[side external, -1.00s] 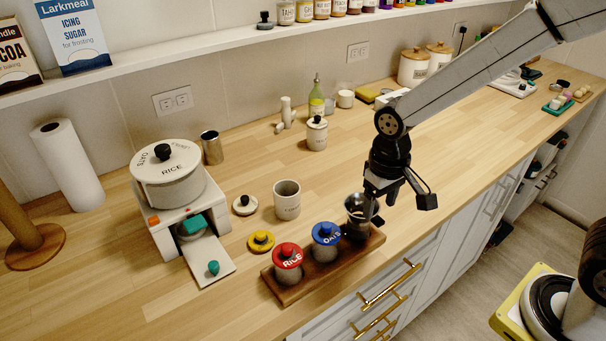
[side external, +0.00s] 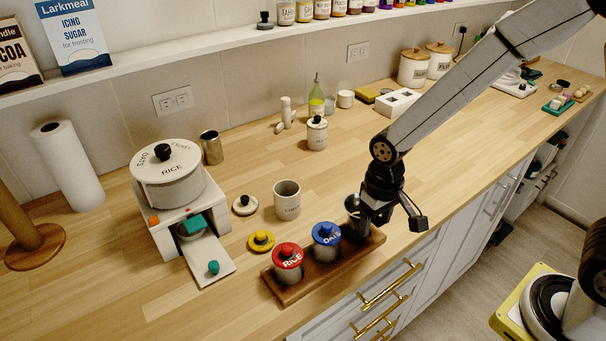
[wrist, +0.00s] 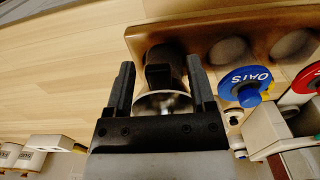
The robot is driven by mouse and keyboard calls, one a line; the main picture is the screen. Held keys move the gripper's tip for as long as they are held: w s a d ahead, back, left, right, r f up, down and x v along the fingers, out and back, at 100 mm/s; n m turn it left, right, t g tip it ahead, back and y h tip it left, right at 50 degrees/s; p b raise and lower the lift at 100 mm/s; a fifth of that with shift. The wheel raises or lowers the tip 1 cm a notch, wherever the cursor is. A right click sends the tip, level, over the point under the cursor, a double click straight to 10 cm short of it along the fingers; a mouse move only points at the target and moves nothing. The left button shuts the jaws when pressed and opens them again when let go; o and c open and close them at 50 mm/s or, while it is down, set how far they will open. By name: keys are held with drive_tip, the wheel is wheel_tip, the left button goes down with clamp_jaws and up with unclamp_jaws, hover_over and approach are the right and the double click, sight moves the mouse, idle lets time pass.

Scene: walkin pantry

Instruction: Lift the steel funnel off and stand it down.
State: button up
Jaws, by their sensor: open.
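The steel funnel (side external: 352,203) stands at the right end of the wooden tray (side external: 312,277), largely hidden behind my gripper in the side view. What it rests on is hidden. In the wrist view, the funnel's shiny rim (wrist: 162,99) and a dark block (wrist: 158,76) lie between my fingers. My gripper (wrist: 160,85) is open, with one finger on each side of the funnel and a gap visible on both sides. In the side view, my gripper (side external: 368,213) is low over that tray end.
A blue-lidded OATS jar (side external: 326,234) and a red-lidded RICE jar (side external: 287,259) share the tray. The counter (side external: 450,150) behind my gripper has free room.

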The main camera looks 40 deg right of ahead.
clamp_jaws()
drive_tip(key=shift+r, duration=0.15)
drive_tip(key=shift+r, duration=4.85)
drive_tip(key=shift+r, duration=0.2)
drive_tip(key=shift+r, duration=0.4)
drive_tip(key=shift+r, duration=0.3)
drive_tip(key=shift+r, duration=0.4)
